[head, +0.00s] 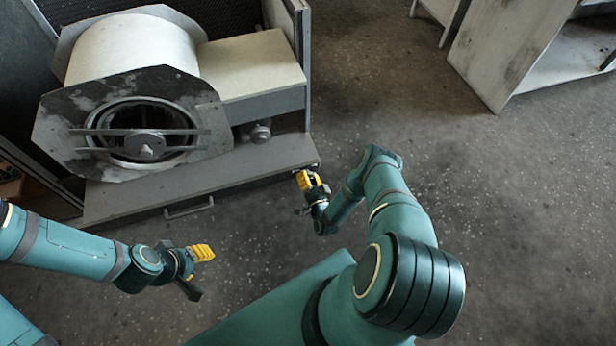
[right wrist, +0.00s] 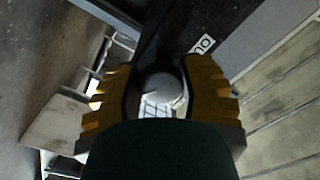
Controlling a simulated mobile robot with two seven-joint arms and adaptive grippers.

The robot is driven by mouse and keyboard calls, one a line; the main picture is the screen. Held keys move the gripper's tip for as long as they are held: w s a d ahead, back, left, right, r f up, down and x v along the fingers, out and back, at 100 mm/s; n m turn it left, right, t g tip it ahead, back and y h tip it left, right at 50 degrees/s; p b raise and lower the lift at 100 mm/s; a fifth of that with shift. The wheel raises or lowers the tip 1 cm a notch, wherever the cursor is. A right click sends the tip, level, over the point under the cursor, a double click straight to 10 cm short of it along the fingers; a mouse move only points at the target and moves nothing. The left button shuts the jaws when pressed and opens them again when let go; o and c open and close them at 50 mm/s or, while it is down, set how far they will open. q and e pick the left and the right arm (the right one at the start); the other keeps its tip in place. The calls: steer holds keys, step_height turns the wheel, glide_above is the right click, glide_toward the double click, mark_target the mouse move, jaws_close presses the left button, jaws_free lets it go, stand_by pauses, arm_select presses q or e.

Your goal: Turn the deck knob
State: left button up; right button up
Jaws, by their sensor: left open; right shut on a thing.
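The deck knob (right wrist: 160,88) shows in the right wrist view as a round grey cap beside a dark plate with a white label (right wrist: 203,45). My right gripper (right wrist: 161,75) has its yellow ribbed fingers on both sides of it and is shut on it. In the head view my right gripper (head: 308,180) is at the front right corner of the grey deck (head: 215,188), and its fingers hide the knob. My left gripper (head: 203,268) is open and empty, in front of the deck and apart from it.
A blower housing with a pale drum (head: 130,48) and octagonal plate (head: 60,130) stands on the deck. A grey round fitting (head: 260,133) sits under a pale-topped box (head: 245,62). A handle (head: 189,208) is on the deck's front. Open floor lies right, before a cabinet (head: 510,50).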

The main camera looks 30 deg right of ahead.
steer(key=shift+m, duration=1.2)
steer(key=o, duration=1.2)
steer(key=shift+r, duration=0.1)
step_height(320, 180, up, 9)
steer(key=shift+w+a+r, duration=0.15)
steer(key=shift+r, duration=0.35)
